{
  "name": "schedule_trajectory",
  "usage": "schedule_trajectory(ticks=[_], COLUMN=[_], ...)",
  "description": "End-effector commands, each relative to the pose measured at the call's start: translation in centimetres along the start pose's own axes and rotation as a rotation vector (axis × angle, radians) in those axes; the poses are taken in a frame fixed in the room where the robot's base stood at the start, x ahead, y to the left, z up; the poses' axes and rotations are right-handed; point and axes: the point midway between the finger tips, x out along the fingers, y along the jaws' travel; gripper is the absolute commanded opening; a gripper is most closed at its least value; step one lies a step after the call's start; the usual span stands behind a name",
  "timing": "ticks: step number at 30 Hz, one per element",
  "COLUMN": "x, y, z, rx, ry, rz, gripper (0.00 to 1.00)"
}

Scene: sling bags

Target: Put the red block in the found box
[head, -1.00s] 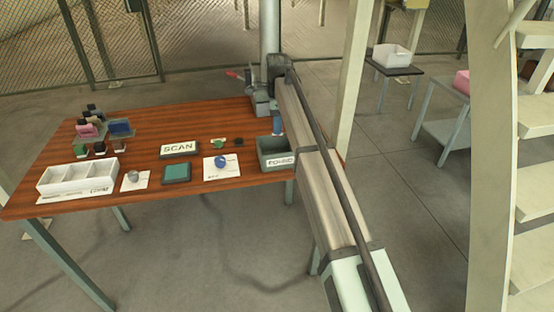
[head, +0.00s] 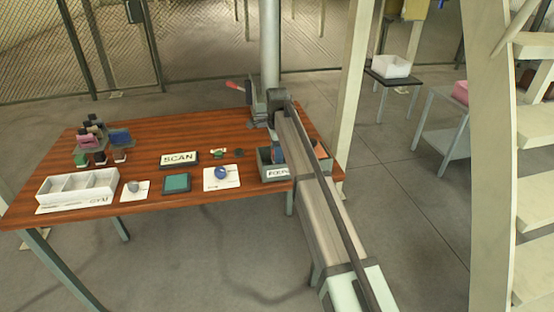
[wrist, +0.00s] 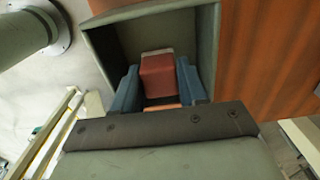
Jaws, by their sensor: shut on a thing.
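In the wrist view, the red block (wrist: 158,78) sits between the two blue fingers of my gripper (wrist: 158,88), which is shut on it. The block and fingertips lie within the outline of the grey-green found box (wrist: 207,40), whose walls show at the left, top and right. I cannot tell whether the block touches the box floor. In the head view, the found box (head: 268,173) stands at the table's right front corner, its label partly hidden by my arm. The block is not clearly seen there.
The wooden table (head: 215,130) also holds a white divided tray (head: 78,190), a SCAN sign (head: 179,158), a teal pad (head: 176,184) and a blue round item (head: 221,173) on a white card. Several small items stand at the back left.

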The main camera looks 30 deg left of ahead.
Motion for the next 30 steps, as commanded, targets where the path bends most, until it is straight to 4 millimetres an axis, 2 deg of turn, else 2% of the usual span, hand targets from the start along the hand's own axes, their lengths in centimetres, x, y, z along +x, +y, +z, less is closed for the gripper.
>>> schedule_trajectory(ticks=[7,20,21,28,30], x=[2.9,3.4,3.4,3.4,3.4], y=[0.1,0.0,0.0,0.0,0.0], z=[0.0,0.0,0.0,0.0,0.0], rx=[0.000,0.000,0.000,0.000,0.000], ry=[0.000,0.000,0.000,0.000,0.000], rz=[0.001,0.001,0.001,0.001,0.001], gripper=[0.12,0.12,0.46,0.68,0.68])
